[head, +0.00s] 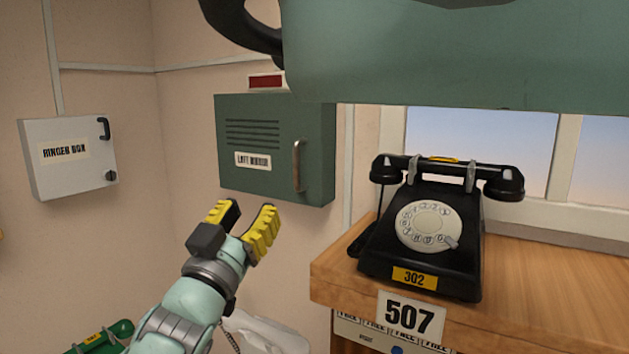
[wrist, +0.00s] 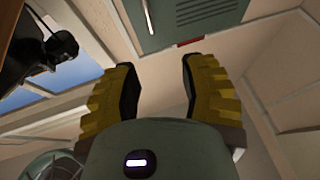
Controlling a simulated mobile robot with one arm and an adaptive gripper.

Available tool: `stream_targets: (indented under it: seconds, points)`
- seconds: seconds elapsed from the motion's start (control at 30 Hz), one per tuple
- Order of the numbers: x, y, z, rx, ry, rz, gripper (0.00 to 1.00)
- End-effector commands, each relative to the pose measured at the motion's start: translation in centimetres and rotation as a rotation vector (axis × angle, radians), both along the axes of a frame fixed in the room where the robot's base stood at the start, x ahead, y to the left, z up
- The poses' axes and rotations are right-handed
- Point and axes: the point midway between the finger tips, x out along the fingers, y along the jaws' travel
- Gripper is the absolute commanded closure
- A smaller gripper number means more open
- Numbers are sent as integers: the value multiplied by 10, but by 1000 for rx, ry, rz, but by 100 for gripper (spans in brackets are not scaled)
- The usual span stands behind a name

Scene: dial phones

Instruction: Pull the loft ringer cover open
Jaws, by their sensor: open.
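The loft ringer (head: 275,145) is a dark green wall box with louvre slots and a white label on its front cover. The cover looks shut. A silver vertical handle (head: 298,166) is on the right side of the cover. My gripper (head: 245,216) is open and empty, with yellow ridged fingers, below the box and apart from it in the head view. In the wrist view the picture is turned over; the green cover (wrist: 200,14) and its handle (wrist: 148,14) show at the top, beyond the open fingers (wrist: 160,72).
A grey ringer box (head: 68,160) hangs on the wall at left. A black dial phone (head: 420,240) marked 302 stands on a wooden top (head: 560,290) at right, below a window. A green object (head: 103,338) is at lower left. The wall beneath the loft ringer looks clear.

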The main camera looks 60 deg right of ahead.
Motion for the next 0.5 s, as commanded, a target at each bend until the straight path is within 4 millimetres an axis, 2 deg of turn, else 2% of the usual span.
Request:
stream_targets:
  seconds: [0.03, 0.13, 0.27, 0.5]
  points:
    - [-8, -5, -4, 16, 4, -21, 58]
    - [-13, -10, -5, 34, 13, -32, 58]
    - [-10, -17, 1, 36, 14, -31, 58]
    - [-4, -42, 16, 32, 13, -32, 58]
